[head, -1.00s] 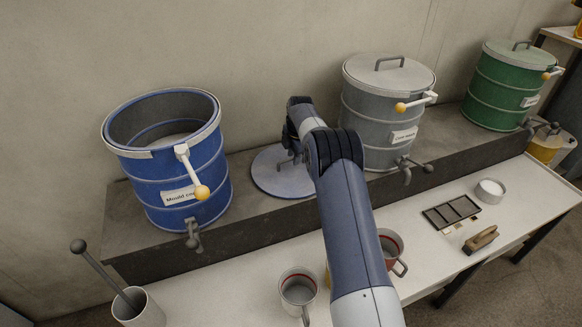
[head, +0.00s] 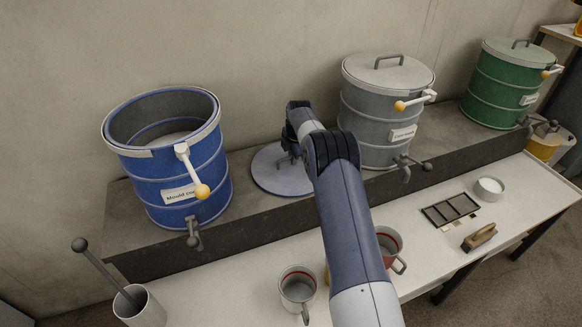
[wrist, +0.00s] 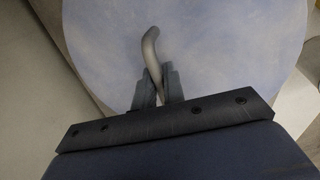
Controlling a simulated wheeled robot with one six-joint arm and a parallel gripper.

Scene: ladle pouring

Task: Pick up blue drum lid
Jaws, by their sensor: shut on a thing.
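The blue drum lid (head: 275,180) is a flat, pale blue-grey disc lying on the dark ledge, to the right of the open blue drum (head: 190,165). My gripper (head: 292,153) is over the lid, partly hidden by my arm in the head view. In the wrist view, my gripper (wrist: 157,88) is shut on the lid's grey curved handle (wrist: 151,48), and the lid (wrist: 225,45) fills most of the picture behind it. The lid looks to rest on the ledge; I cannot tell if it is slightly raised.
A grey drum (head: 378,120) with its lid on stands right of my arm, and a green drum (head: 508,85) farther right. Mugs (head: 298,288), a pot with a ladle (head: 138,305), a mould tray (head: 451,210) and a brush (head: 479,237) are on the white bench below.

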